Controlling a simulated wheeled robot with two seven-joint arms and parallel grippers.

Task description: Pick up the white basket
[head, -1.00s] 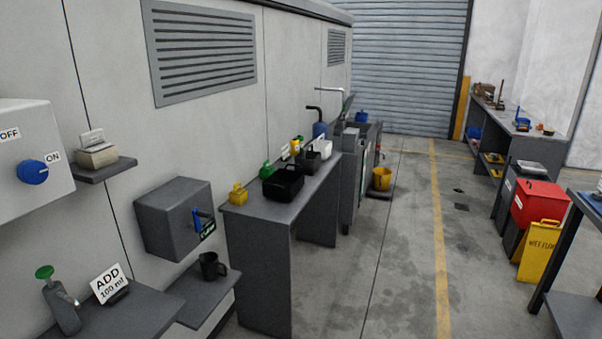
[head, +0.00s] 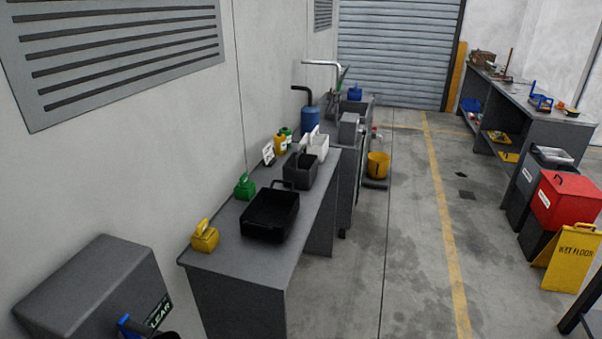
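The white basket (head: 319,146) stands on the grey workbench (head: 228,262), at its far end in the head view. It is small in view and partly hidden by a dark grey basket (head: 299,172) just in front of it. A black basket (head: 270,214) with a handle sits nearer on the same bench. Neither of my grippers shows in the head view.
A yellow container (head: 204,238) and a green one (head: 244,187) stand along the bench's wall side. A yellow bucket (head: 378,166) stands beyond the bench. The floor right of the bench is clear.

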